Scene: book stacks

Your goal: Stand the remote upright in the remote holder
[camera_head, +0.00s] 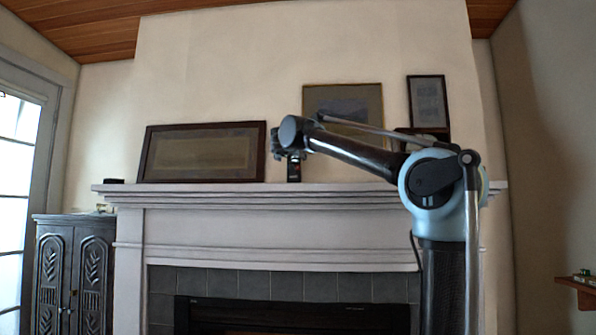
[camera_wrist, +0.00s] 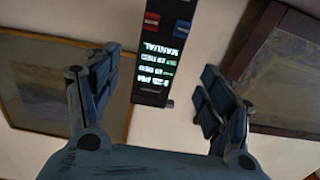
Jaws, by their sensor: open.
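The remote (camera_wrist: 158,58) is a slim black bar with light lettering and red and blue buttons. It shows in the wrist view between the two spread fingers of my gripper (camera_wrist: 156,92), with a visible gap on each side. In the head view a small dark upright shape, apparently the remote (camera_head: 294,173), is at the mantel just below my gripper (camera_head: 280,150). My gripper is open and holds nothing. I cannot clearly make out the remote holder; a small black box (camera_head: 114,181) sits at the mantel's left end, but I cannot tell what it is.
The white mantel (camera_head: 250,192) runs above a tiled fireplace. A wide framed picture (camera_head: 203,152) leans left of my gripper. Another frame (camera_head: 343,100) is behind my arm, and a smaller one (camera_head: 428,101) is to the right. A carved dark cabinet (camera_head: 73,270) stands at left.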

